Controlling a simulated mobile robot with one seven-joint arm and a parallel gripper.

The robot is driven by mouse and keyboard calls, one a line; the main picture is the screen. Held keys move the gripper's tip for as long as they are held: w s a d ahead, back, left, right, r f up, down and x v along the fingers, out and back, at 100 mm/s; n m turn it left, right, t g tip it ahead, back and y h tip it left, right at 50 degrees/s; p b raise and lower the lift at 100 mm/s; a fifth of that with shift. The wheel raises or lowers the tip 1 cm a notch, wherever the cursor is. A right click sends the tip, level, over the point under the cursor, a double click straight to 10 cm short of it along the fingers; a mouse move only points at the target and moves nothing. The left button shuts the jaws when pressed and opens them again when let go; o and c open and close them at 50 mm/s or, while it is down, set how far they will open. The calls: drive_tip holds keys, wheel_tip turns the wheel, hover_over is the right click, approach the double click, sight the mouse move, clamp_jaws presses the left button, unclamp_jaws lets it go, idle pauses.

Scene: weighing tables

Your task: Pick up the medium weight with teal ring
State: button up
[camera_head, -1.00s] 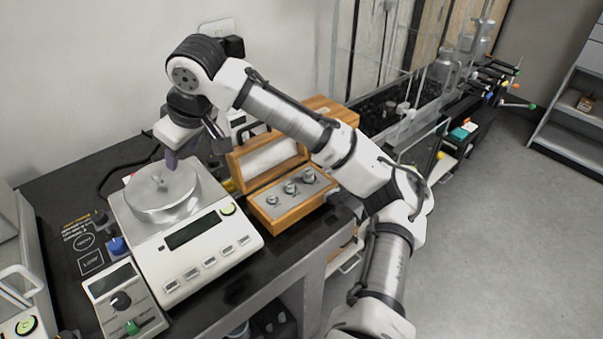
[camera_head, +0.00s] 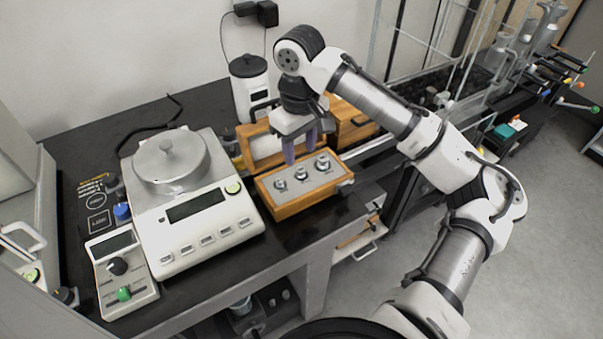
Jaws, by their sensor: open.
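An open wooden box (camera_head: 291,208) on the black table holds three metal weights in a grey insert. The middle weight (camera_head: 301,174) looks medium in size, between a smaller weight (camera_head: 280,185) on the left and a larger weight (camera_head: 323,164) on the right. The teal ring is too small to tell on any of them. My gripper (camera_head: 301,154) points down with its purple fingers open and empty. It appears just behind and above the middle weight, apart from it. Its exact height over the box is hard to tell.
The box's raised lid (camera_head: 267,150) stands close behind and left of my fingers. A balance (camera_head: 217,232) with a round metal pan is left of the box. A white-bodied bottle (camera_head: 250,95) and another wooden box (camera_head: 352,124) are behind.

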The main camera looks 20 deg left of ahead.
sight(302, 170)
drive_tip(key=shift+d+f+p, duration=0.15)
drive_tip(key=shift+f+p, duration=0.6)
drive_tip(key=shift+f, duration=2.3)
drive_tip(key=shift+c, duration=0.4)
drive_tip(key=shift+w, duration=0.1)
clamp_jaws()
